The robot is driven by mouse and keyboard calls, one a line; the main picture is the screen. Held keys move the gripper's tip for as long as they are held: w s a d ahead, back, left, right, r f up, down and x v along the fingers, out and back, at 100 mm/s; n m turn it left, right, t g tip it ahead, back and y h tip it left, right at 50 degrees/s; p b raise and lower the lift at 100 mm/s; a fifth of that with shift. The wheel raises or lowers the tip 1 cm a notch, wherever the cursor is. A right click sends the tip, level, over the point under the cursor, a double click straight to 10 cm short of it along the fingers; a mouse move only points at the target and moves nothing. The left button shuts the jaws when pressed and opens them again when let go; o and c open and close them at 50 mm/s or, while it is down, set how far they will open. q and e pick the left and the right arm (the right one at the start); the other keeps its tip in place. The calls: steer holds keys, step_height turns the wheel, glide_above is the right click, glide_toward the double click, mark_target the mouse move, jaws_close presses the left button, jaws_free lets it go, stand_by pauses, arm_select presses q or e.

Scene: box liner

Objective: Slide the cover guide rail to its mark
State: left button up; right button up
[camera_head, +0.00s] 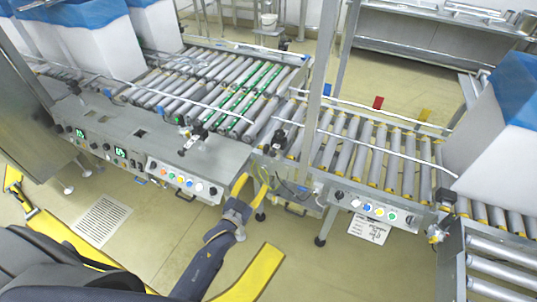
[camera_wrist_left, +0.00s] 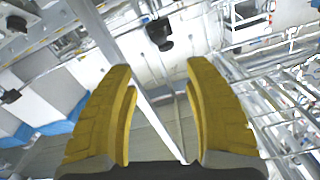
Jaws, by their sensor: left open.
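A thin silver guide rail (camera_head: 385,151) runs along the near side of the right roller conveyor, on posts above the rollers. A second rail runs along the far side, near a red tag (camera_head: 378,102) and a yellow tag (camera_head: 424,115). I cannot tell which rail is the cover guide rail or which tag is its mark. My left gripper (camera_head: 252,184) is open and empty, in front of the conveyor where the two sections meet. In the left wrist view its yellow fingers (camera_wrist_left: 160,105) are spread wide with nothing between them. My right gripper is not in view.
A panel of coloured buttons (camera_head: 184,178) is left of my left gripper, and another (camera_head: 374,208) is to its right. A metal upright (camera_head: 316,100) rises behind the gripper. Floor in front is mostly clear.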

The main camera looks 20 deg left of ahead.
mark_target(271, 155)
arm_select(q)
steer(key=w, duration=0.5)
steer(key=w+d, duration=0.1)
steer(key=w, duration=0.5)
steer(key=w+d, duration=0.1)
steer(key=w, duration=0.4)
steer(key=shift+w, duration=0.2)
steer(key=shift+c, duration=0.3)
jaws_close()
